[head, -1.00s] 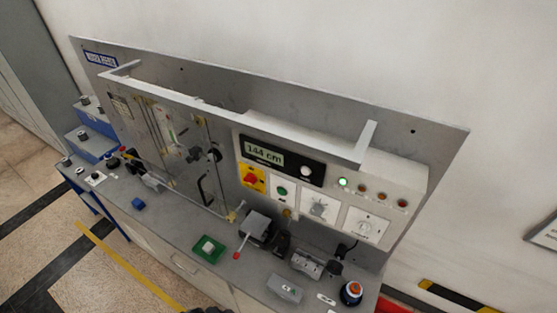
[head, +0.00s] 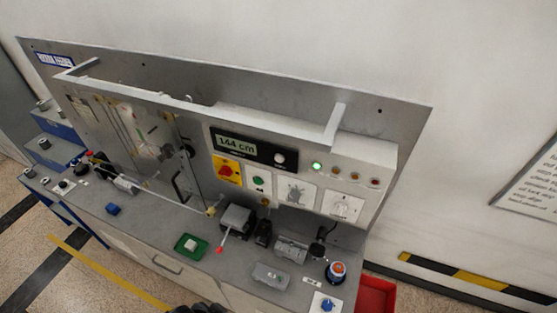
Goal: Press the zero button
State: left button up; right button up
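The display panel (head: 253,148) on the upright console reads 144 cm. A round pale button (head: 279,158) sits at the right end of this panel; no label on it can be read, so I cannot tell if it is the zero button. Other buttons are a green one (head: 258,181) below the display, a white one on a green plate (head: 191,244) on the bench top, and a blue one on a white plate (head: 327,304) at the front right. Neither gripper can be made out; only dark rounded shapes show at the bottom edge.
A grey rail (head: 215,108) juts out in front of the console top. A red and yellow switch (head: 227,170), dials (head: 296,194), a red-tipped lever (head: 220,249) and an orange-topped knob (head: 336,271) stand near. A red bin (head: 375,294) is on the floor at right.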

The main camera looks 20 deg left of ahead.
pick_arm(q)
grip_shut()
dwell(1.4)
